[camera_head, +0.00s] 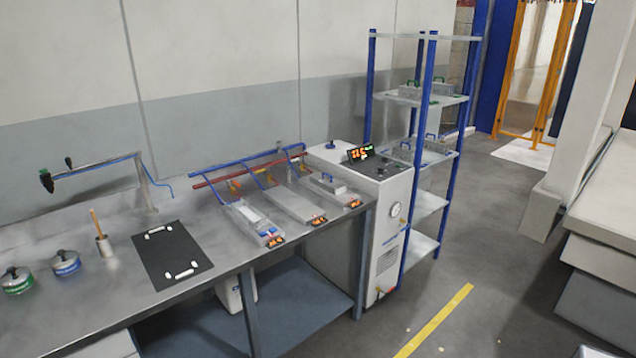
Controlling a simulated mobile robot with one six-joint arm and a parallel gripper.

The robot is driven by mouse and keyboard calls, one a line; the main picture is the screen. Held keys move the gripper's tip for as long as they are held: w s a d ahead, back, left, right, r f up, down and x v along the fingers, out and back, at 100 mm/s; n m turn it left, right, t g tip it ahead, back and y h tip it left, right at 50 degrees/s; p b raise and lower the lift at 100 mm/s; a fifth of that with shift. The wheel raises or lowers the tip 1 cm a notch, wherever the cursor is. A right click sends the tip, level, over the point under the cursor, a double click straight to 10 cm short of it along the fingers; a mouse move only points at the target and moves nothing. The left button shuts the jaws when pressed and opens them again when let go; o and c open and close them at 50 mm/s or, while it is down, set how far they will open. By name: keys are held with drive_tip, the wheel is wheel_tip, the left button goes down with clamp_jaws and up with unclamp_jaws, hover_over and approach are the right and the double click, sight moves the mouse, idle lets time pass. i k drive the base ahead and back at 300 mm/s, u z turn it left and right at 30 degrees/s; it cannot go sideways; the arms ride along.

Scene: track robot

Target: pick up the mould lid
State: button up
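Several grey metal mould pieces with handles are in view, and I cannot tell for sure which one is the mould lid. One grey block with a handle (328,187) sits on the rightmost of three flat metal stations on the bench. Pieces with green handles (411,91) lie on an upper shelf of the rack, and pieces with blue handles (424,153) lie on the shelf below. The left station (254,222) holds a pale, open-looking piece with a blue part at its front. The middle station (297,204) looks bare. My gripper is not in view.
The steel bench (210,228) runs along the wall, with a black mat (172,254), a cup (104,246) and two lidded pots at left. A white control cabinet (385,225) stands between bench and blue-posted rack (463,95). Grey floor with a yellow line (436,320) lies open in front.

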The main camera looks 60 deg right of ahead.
sight(332, 186)
drive_tip(key=z, duration=4.65)
drive_tip(key=i, duration=0.1)
drive_tip(key=u, duration=2.9)
drive_tip(key=i, duration=0.6)
drive_tip(key=z, duration=0.2)
drive_tip(key=k, duration=0.6)
drive_tip(key=u, duration=0.05)
